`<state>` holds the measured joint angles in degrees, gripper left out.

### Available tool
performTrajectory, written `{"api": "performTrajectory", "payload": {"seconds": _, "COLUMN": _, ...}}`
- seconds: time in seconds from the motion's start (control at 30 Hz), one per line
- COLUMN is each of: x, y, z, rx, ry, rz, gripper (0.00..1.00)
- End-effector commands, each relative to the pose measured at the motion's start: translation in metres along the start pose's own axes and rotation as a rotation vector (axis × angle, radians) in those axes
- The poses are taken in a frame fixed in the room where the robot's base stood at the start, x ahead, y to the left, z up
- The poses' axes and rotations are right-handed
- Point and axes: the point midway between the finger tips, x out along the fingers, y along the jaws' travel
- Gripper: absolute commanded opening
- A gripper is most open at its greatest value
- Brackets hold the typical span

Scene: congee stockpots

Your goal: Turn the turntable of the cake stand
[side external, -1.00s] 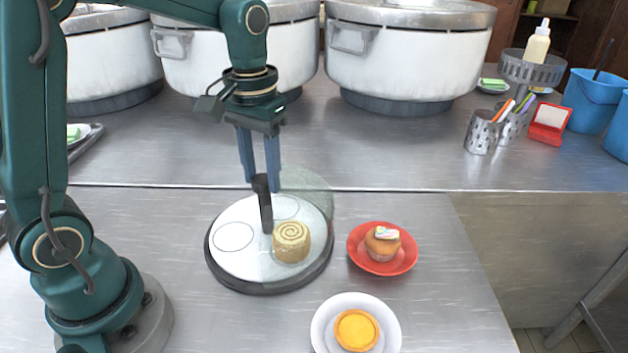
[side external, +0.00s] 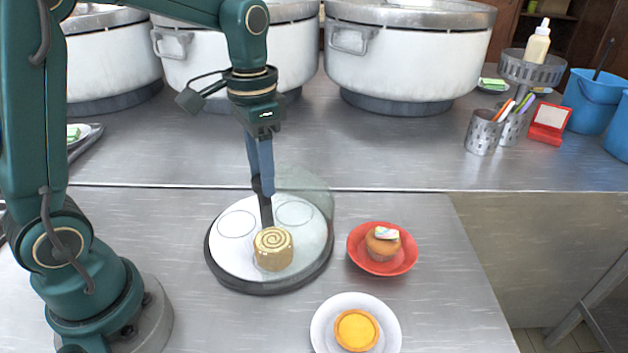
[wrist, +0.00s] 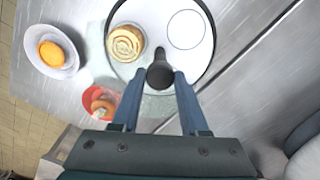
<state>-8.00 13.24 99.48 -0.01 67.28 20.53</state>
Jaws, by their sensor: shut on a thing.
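The cake stand's white turntable (side external: 237,258) sits in a dark round base (side external: 262,289) on the steel counter, with outlined circles on its top. A swirl-topped roll cake (side external: 273,250) stands on it at the front; it also shows in the wrist view (wrist: 126,43). A clear curved cover (side external: 318,213) stands over the right and back part. A dark upright knob (side external: 266,209) rises near the turntable's middle and shows end-on in the wrist view (wrist: 160,72). My gripper (side external: 264,190) points down from above, its blue fingers shut on the knob's top.
A red bowl with a cupcake (side external: 357,262) stands close to the right of the stand. A white plate with a yellow tart (side external: 322,331) is at the front. Large white pots (side external: 400,65) line the back.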

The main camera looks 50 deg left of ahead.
Motion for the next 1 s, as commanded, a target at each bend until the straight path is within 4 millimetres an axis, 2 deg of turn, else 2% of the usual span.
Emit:
{"api": "performTrajectory", "payload": {"seconds": 0.5, "x": -0.0006, "y": 0.0001, "z": 0.0000, "rx": 0.225, "ry": 0.001, "rz": 0.000, "gripper": 0.00}}
{"api": "performTrajectory", "payload": {"seconds": 1.0, "x": -0.0006, "y": 0.0001, "z": 0.0000, "rx": 0.305, "ry": 0.001, "rz": 0.000, "gripper": 0.00}}
